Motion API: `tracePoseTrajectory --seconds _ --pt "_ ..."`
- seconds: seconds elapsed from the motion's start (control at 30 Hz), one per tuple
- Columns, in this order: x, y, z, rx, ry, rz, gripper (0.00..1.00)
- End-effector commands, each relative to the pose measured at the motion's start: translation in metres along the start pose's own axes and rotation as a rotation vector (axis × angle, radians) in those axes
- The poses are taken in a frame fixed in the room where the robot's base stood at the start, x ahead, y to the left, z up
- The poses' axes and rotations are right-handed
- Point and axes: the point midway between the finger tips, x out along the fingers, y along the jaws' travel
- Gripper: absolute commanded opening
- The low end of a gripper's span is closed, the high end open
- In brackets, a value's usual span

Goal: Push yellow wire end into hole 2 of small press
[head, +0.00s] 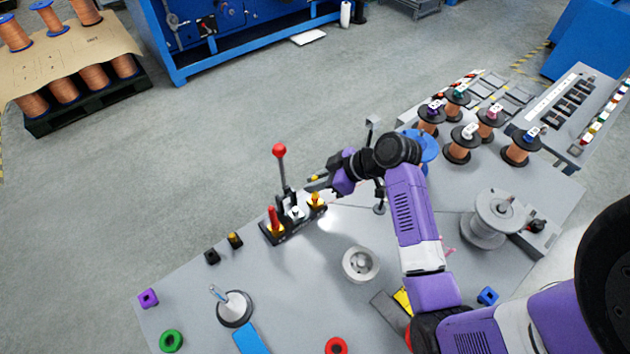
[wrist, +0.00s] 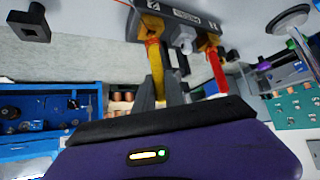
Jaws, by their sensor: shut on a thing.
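The small press (head: 295,222) is a dark block on the grey table. It has an upright lever with a red ball (head: 279,151), a red handle and yellow-orange parts on top. My gripper (head: 318,183) is at the press's right end, reaching in from the right. In the wrist view, my gripper (wrist: 160,98) is shut on a long yellow piece (wrist: 155,62), apparently the yellow wire end. Its far tip meets or overlaps an orange-yellow part of the press (wrist: 190,16); I cannot tell whether it is inside a hole. The hole numbers are not readable.
A thin grey stand (head: 379,208) is close to my wrist on the right. A round metal piece (head: 361,264) lies in front of the press. Two small blocks (head: 235,240) are at its left. Wire spools (head: 460,142) stand at the back right. The table's front middle is partly clear.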

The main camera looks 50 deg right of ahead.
Motion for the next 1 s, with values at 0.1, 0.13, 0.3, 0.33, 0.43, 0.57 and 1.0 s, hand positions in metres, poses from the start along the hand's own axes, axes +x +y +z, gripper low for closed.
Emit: tracePoseTrajectory --seconds 0.1,0.13,0.3,0.33,0.43,0.57,1.0 --pt "0.0 0.0 0.0 0.0 0.0 0.0 0.0" --pt "0.0 0.0001 0.0 0.0 0.0 0.0 0.0" --pt "-0.0001 0.0001 0.0 0.0 0.0 0.0 0.0" --pt "-0.0001 0.0001 0.0 0.0 0.0 0.0 0.0" --pt "0.0001 0.0001 0.0002 0.0 0.0 0.0 0.0" --pt "0.0009 0.0001 0.001 0.0 0.0 0.0 0.0" --pt "0.0052 0.0002 0.0054 0.0 0.0 0.0 0.0"
